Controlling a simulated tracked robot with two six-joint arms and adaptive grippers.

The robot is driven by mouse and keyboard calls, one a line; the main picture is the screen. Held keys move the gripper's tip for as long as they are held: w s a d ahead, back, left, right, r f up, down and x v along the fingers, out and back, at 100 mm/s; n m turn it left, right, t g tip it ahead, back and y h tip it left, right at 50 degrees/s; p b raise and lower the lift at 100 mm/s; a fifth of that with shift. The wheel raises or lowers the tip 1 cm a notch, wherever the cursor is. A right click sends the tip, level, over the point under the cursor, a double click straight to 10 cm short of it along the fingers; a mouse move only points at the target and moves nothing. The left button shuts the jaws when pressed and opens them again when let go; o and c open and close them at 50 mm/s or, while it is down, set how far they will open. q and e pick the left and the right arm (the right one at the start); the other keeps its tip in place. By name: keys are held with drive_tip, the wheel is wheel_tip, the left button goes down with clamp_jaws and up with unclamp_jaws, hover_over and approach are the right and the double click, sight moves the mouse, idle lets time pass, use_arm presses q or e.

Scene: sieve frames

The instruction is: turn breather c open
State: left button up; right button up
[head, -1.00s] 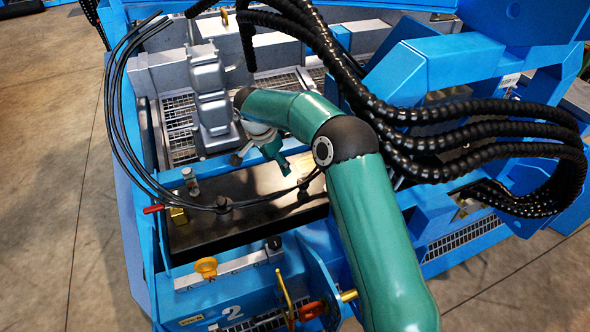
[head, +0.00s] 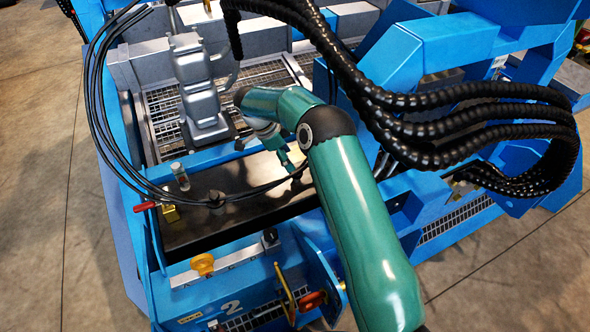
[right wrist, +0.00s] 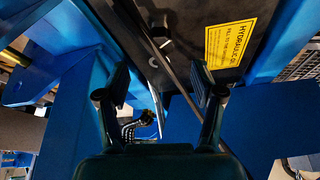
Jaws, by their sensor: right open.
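The black tank top (head: 190,236) carries small fittings: a clear-and-grey capped one (head: 181,176), a dark round one (head: 216,198), and a dark one (head: 296,180) by my right gripper. I see no letters, so I cannot tell which is breather c. My right gripper (head: 287,160) hangs over the right part of the tank, partly hidden by my green forearm. In the right wrist view its two fingers (right wrist: 160,86) are spread apart with nothing held. A dark round fitting (right wrist: 160,30) shows ahead between the fingers, apart from them. My left gripper is not in view.
A thin black cable (head: 250,191) crosses above the tank; a cable also runs between the fingers in the wrist view (right wrist: 150,50). Thick black hoses (head: 450,110) loop at right.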

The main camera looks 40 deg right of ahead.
sight(296, 171)
drive_tip(key=x, duration=0.6)
drive_tip(key=shift+s+f, duration=0.1)
drive_tip(key=shift+f, duration=0.15)
drive_tip(key=c, duration=1.1)
drive_tip(key=n+t+b, duration=0.1)
drive_tip(key=n+b, duration=0.1)
drive_tip(key=b, duration=0.1)
drive_tip(key=shift+f+b, duration=0.25)
drive_tip(key=shift+b, duration=0.15)
drive_tip(key=shift+c, duration=0.2)
drive_tip(key=shift+s+r+n, duration=0.1)
drive_tip(key=shift+n, duration=0.4)
drive_tip(key=shift+r, duration=0.15)
drive_tip(key=o, duration=1.1)
drive_tip(key=shift+o, duration=0.2)
drive_tip(key=shift+r, duration=0.1)
